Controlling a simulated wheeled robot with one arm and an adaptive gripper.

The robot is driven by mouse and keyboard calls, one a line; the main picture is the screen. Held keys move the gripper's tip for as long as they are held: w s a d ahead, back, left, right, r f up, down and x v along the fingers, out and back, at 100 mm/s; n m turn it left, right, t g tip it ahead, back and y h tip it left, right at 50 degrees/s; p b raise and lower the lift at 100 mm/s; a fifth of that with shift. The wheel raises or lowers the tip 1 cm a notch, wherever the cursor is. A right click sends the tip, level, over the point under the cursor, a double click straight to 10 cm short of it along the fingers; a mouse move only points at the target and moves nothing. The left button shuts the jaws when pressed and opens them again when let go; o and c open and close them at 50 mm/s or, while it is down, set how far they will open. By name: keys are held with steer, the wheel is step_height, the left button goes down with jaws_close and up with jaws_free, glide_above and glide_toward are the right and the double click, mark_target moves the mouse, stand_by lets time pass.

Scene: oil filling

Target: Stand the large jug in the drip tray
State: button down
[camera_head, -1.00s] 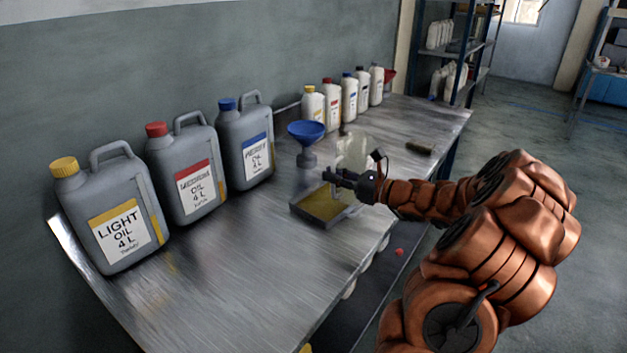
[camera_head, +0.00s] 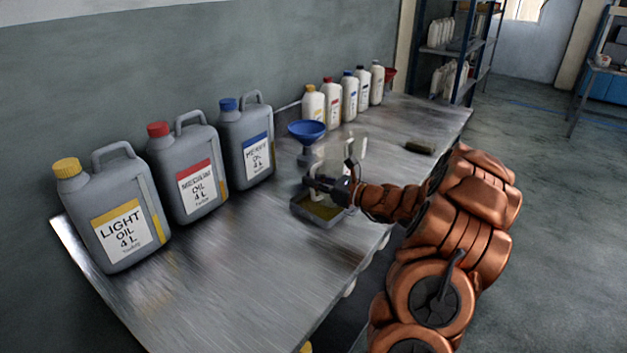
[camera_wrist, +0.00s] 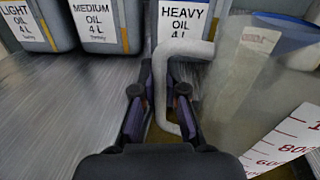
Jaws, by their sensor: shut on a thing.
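The large jug (camera_head: 341,151) is clear and upright, with measuring marks on its side. It fills the right of the wrist view (camera_wrist: 245,85). My gripper (camera_head: 318,187) is shut on the jug's pale handle (camera_wrist: 160,85), which passes between the fingers (camera_wrist: 161,108) in the wrist view. The drip tray (camera_head: 318,219) is a shallow dark square tray with a yellowish floor, near the table's front edge. The gripper and jug are over or at the tray's far part. The jug's base is hidden, so I cannot tell whether it touches the tray.
A blue funnel (camera_head: 307,131) stands just behind the tray. Light (camera_head: 115,215), medium (camera_head: 188,175) and heavy (camera_head: 246,143) oil cans stand left along the wall. Several small white bottles (camera_head: 335,103) stand behind. A dark block (camera_head: 419,147) lies right. The front-left tabletop is clear.

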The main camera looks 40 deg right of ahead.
steer(key=shift+f, duration=0.1)
steer(key=c, duration=1.2)
jaws_free()
